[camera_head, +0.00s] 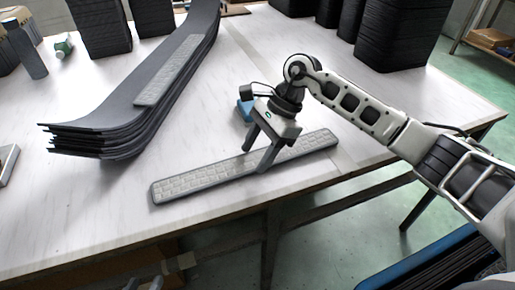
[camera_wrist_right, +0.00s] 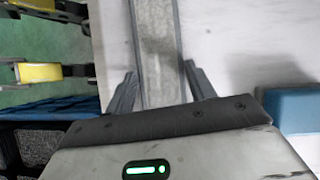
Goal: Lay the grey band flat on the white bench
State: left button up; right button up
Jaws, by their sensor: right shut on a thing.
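The long grey band (camera_head: 195,184) with a pale, block-patterned top lies along the front part of the white bench (camera_head: 85,215). Its broad face is up and it looks level; I cannot tell whether its whole underside touches the bench. My right gripper (camera_head: 255,160) reaches down over the band's middle, one finger on each side, and is shut on it. In the right wrist view the band (camera_wrist_right: 158,50) runs between the two fingers (camera_wrist_right: 160,92). My left gripper is in neither view.
A stack of curved dark panels (camera_head: 105,135) with a similar grey strip (camera_head: 168,70) on top stands at left. A blue block (camera_head: 244,108) sits just behind my right gripper. Dark stacks (camera_head: 398,35) stand at the back. Bare bench lies left of the band.

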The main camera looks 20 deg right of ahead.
jog(key=shift+r, duration=0.25)
jog(key=shift+r+p, duration=0.65)
jog(key=shift+r, duration=0.45)
jog(key=shift+m, duration=0.3)
jog(key=shift+b, duration=0.35)
jog(key=shift+b, duration=0.4)
